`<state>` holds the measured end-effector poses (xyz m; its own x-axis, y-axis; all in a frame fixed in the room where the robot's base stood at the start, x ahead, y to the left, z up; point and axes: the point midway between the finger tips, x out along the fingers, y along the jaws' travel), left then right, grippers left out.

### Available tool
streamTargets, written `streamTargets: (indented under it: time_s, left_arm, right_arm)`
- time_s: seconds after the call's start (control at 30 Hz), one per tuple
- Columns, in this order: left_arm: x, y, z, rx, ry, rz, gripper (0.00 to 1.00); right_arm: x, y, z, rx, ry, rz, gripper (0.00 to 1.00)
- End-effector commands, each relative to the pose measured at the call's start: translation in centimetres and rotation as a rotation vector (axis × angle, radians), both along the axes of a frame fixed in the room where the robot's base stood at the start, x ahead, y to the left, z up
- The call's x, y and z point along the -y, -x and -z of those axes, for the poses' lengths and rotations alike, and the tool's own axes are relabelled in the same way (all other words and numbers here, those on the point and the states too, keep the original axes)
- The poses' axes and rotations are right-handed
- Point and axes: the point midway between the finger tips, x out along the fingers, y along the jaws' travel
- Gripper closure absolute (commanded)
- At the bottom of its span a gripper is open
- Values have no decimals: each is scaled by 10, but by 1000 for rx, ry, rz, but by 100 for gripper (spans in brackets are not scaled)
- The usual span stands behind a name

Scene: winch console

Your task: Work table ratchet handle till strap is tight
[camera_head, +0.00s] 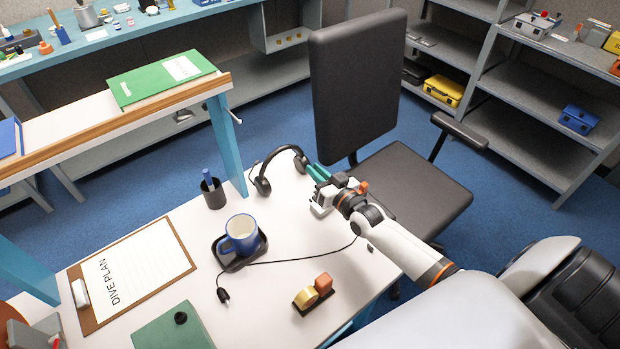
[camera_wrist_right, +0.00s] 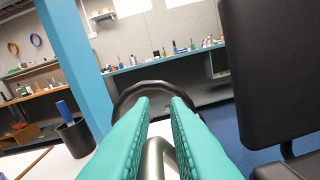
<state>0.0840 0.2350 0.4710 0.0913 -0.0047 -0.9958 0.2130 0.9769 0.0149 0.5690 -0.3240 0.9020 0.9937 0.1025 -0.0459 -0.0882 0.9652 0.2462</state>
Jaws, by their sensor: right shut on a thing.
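My right gripper (camera_head: 317,173) is at the far right edge of the white table, its green fingers at the near earcup side of a black headset (camera_head: 284,150). In the right wrist view the fingers (camera_wrist_right: 160,103) close around a silver metal part (camera_wrist_right: 160,158), with the black curved headset band (camera_wrist_right: 150,90) just beyond the tips. The contact itself is partly hidden by the fingers. My left gripper is out of view. I cannot make out a ratchet handle or a strap. A grey device (camera_head: 28,333) at the bottom left is cut off by the frame.
A blue mug (camera_head: 240,236) stands on a black tray, with a cable running past it. A pen cup (camera_head: 213,193), a clipboard (camera_head: 134,270), a green folder (camera_head: 172,332) and coloured blocks (camera_head: 314,292) occupy the table (camera_head: 290,220). A black chair (camera_head: 410,195) stands close beyond the gripper.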

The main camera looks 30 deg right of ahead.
Motion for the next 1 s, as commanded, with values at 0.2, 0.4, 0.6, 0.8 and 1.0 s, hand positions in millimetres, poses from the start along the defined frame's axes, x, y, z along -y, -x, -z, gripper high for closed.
streamTargets:
  time_s: [0.2,0.4,0.6,0.8,1.0]
  left_arm:
    - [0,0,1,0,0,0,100]
    - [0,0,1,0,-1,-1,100]
    - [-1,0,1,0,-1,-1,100]
    - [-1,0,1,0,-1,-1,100]
    - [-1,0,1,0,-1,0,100]
  right_arm:
    - [12,-1,-1,-12,-36,1,100]
    - [18,-1,-2,-14,-35,1,100]
    - [19,-1,-1,-15,-35,2,100]
    - [19,-1,0,-17,-33,1,100]
    - [19,-1,-1,-16,-33,2,69]
